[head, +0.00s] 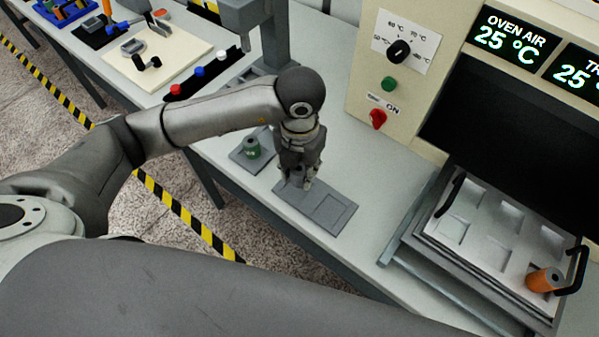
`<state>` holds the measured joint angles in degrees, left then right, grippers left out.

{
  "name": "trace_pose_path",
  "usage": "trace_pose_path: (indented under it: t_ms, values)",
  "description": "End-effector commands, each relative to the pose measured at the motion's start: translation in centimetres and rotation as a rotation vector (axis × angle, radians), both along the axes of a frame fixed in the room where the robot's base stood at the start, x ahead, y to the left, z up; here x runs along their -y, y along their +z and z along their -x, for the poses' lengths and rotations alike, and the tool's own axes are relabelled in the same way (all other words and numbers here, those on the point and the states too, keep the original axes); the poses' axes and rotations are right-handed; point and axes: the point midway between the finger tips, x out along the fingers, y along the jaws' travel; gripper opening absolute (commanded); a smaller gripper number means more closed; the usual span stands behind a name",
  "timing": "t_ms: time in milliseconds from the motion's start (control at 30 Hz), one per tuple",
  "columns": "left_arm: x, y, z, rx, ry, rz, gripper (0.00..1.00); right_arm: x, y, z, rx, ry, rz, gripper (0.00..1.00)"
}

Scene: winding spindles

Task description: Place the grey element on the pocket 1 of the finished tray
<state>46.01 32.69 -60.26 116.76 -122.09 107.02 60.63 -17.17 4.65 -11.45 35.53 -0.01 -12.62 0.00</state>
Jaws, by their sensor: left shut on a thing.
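My left gripper (298,178) points down over the left part of a flat grey tray (345,219), which looks like the finished tray. It is shut on a small grey element (296,180), which is mostly hidden between the fingers. The element is at or just above the tray's left pocket; I cannot tell if it touches the bottom. The tray's right pocket (329,208) is visible and empty. My right gripper is not in view.
An orange spindle (540,280) lies on the oven's metal tray (480,247) at right. The oven panel (385,75) rises behind. Red, blue and white knobs (198,72) are farther back.

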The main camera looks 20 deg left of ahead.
Motion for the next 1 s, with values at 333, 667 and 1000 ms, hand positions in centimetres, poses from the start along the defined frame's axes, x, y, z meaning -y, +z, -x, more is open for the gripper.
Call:
trace_pose_path:
  t_ms: [333,667,1000]
  values:
    - [-0.1,-3.4,-0.3,0.001,0.0,0.0,0.08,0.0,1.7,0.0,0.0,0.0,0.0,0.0]
    - [-0.1,-3.7,-0.3,0.001,0.0,0.0,0.35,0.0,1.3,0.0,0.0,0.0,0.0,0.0]
    - [-0.1,-3.6,-0.3,0.0,0.001,0.0,0.54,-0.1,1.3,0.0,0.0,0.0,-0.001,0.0]
